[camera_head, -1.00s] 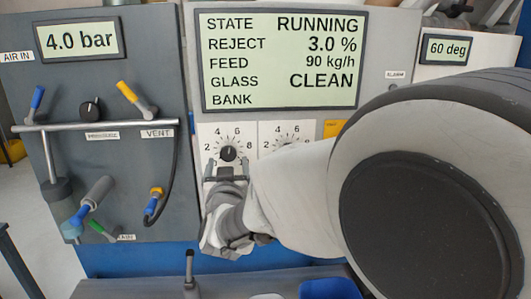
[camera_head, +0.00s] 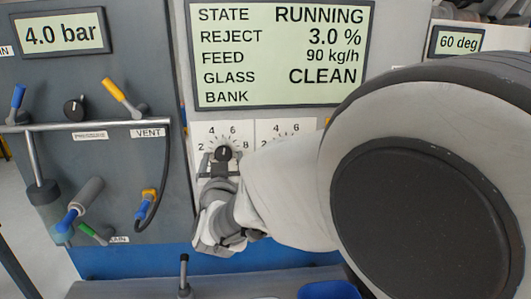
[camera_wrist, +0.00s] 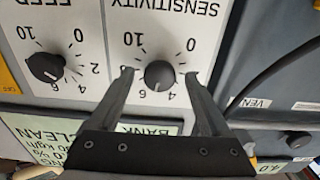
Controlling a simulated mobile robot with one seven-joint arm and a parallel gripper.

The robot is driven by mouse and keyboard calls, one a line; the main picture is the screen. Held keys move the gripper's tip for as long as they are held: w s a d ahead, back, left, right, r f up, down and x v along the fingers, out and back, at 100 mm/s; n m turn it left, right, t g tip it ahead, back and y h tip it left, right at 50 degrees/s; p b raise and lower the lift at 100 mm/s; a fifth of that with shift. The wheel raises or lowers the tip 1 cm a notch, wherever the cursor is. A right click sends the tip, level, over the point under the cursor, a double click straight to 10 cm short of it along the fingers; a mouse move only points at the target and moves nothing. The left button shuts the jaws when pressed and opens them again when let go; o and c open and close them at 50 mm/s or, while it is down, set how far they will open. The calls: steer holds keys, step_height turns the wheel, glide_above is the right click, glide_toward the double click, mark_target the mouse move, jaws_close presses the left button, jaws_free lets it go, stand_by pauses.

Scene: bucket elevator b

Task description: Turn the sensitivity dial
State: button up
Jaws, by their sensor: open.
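The sensitivity dial (camera_head: 222,153) is a small round black knob on a white scale plate below the large display. In the wrist view the dial (camera_wrist: 159,75) appears upside down under the printed word SENSITIVITY, its white mark pointing roughly between 4 and 6. My gripper (camera_head: 222,160) is at the dial. In the wrist view my gripper (camera_wrist: 159,73) is open, with one finger on each side of the knob and a visible gap to it on both sides. My gripper hides the lower part of the scale in the head view.
The feed dial (camera_wrist: 47,68) is beside it, partly hidden by my arm in the head view. The display (camera_head: 281,50) reads RUNNING, reject 3.0 %. To the left is a grey panel with a black knob (camera_head: 74,108), a yellow lever (camera_head: 122,96) and a rail.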

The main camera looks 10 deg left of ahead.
jaws_close()
steer(key=shift+f+m+b, duration=0.15)
steer(key=shift+m+b, duration=0.25)
steer(key=shift+b, duration=0.3)
steer(key=shift+m+b, duration=0.3)
steer(key=shift+b, duration=0.1)
steer(key=m+b, duration=0.2)
steer(key=b, duration=0.1)
steer(key=shift+f, duration=0.1)
steer(key=m+b, duration=0.3)
steer(key=shift+m+b, duration=0.3)
steer(key=shift+b, duration=0.05)
steer(key=shift+r+m+b, duration=0.25)
steer(key=shift+m+b, duration=0.2)
steer(key=shift+m, duration=0.05)
steer(key=shift+r, duration=0.1)
